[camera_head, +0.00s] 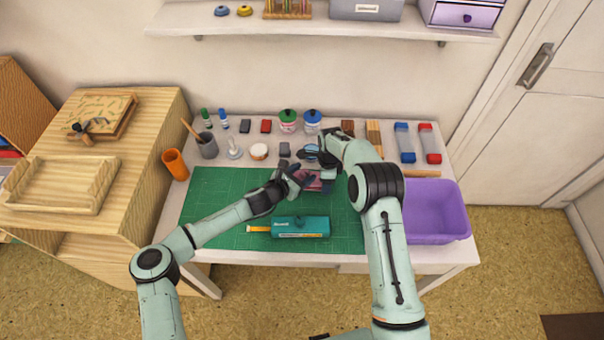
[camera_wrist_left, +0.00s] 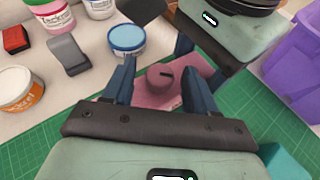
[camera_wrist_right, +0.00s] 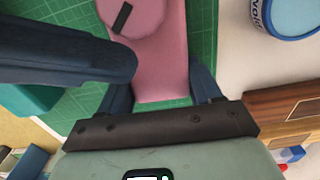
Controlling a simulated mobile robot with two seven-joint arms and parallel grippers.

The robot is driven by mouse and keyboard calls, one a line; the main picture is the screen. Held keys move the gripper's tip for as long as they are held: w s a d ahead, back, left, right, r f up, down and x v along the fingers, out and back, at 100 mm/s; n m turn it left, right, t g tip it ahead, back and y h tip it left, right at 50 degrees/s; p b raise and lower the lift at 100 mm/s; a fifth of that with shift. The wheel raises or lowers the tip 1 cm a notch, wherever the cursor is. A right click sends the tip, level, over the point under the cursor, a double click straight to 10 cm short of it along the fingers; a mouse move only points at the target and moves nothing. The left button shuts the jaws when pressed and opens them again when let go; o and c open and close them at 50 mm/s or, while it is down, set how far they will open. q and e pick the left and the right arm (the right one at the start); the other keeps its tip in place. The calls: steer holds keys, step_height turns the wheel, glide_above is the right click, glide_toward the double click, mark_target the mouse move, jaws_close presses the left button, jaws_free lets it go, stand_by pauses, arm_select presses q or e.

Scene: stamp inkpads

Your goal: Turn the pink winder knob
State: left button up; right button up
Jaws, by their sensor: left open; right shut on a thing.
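A pink winder (camera_head: 314,184) lies on the green mat (camera_head: 215,187), partly hidden by my grippers in the head view. Its round pink knob (camera_wrist_left: 159,77) with a dark mark on top shows in the left wrist view, and part of it at the top of the right wrist view (camera_wrist_right: 130,12). My left gripper (camera_head: 299,179) is open, with its fingers on either side of the knob and apart from it. My right gripper (camera_wrist_right: 161,88) is shut on the pink body (camera_wrist_right: 160,60) of the winder, at the end away from the knob.
A teal box (camera_head: 300,227) lies in front on the mat. A purple bin (camera_head: 432,212) stands at the right. A blue-lidded tub (camera_wrist_left: 127,38), inkpads and jars line the back. The mat's left part is free.

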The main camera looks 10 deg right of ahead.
arm_select(q)
steer(key=c, duration=1)
steer(key=shift+c, duration=0.2)
steer(key=shift+d+f+m+g, duration=0.1)
steer(key=shift+f+m+g, duration=0.05)
steer(key=shift+m+g, duration=0.25)
steer(key=shift+m+g+h, duration=0.5)
steer(key=shift+m+g, duration=0.2)
steer(key=shift+m, duration=0.1)
steer(key=shift+w+a+m+g+h, duration=0.1)
steer(key=shift+w+m+g+h, duration=0.2)
steer(key=shift+m+g, duration=0.55)
steer(key=shift+w+a+m+g+h, duration=0.15)
steer(key=shift+m+g+h, duration=0.25)
steer(key=shift+m+g, duration=0.4)
arm_select(e)
steer(key=shift+a, duration=0.1)
arm_select(q)
steer(key=shift+m+g, duration=0.25)
steer(key=shift+g, duration=0.3)
steer(key=shift+m+g, duration=0.3)
